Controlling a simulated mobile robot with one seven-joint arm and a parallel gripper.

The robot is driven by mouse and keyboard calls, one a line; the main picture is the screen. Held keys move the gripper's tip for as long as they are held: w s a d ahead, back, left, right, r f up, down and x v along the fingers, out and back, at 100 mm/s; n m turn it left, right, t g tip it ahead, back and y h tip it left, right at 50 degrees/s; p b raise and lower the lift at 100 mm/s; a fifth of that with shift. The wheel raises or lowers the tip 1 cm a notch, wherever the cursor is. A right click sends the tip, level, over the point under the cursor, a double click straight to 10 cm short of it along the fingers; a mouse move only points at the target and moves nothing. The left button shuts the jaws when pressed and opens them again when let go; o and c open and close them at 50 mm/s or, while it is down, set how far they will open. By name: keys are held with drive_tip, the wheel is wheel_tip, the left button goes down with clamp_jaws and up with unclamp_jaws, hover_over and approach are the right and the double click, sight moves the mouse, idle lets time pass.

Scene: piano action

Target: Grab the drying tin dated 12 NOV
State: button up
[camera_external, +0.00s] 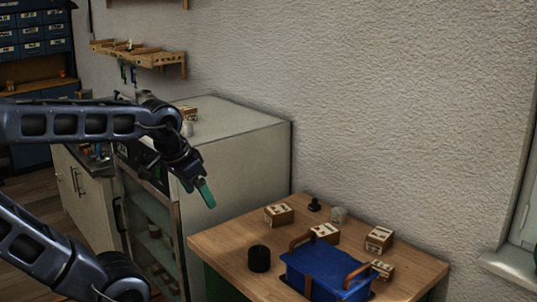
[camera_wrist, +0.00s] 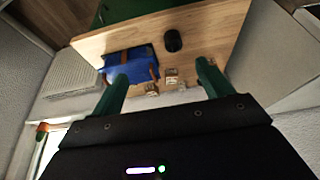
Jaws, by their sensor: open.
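Several small cream-and-brown boxes with dark print stand on the wooden table in the external view: one at the back left (camera_external: 278,214), one in the middle (camera_external: 325,233), one at the right (camera_external: 378,239) and one near the blue case (camera_external: 382,270). Another box (camera_external: 188,113) sits on the light cabinet. The print is too small to read, so I cannot tell which is dated 12 NOV. My gripper (camera_external: 207,193) is empty, above and left of the table; its green fingers are spread in the wrist view (camera_wrist: 162,70), with small boxes (camera_wrist: 172,77) beyond them.
A blue case (camera_external: 325,272) with brown straps stands at the table's front. A black cylinder (camera_external: 259,258) stands left of it; a small black piece (camera_external: 314,204) and a pale lump (camera_external: 338,214) are at the back. The table's left corner (camera_external: 215,240) is clear. The cabinet (camera_external: 240,150) adjoins.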

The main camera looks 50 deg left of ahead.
drive_tip(key=n+g+h, duration=0.1)
drive_tip(key=n+h, duration=0.2)
drive_tip(key=n, duration=2.4)
hover_over(337, 210)
drive_tip(key=s+a, duration=0.2)
drive_tip(key=s, duration=0.1)
wheel_tip(337, 210, down, 21)
drive_tip(key=x, duration=1)
drive_tip(key=shift+w+d+f, duration=0.1)
drive_tip(key=shift+f, duration=0.25)
drive_tip(key=c, duration=1.1)
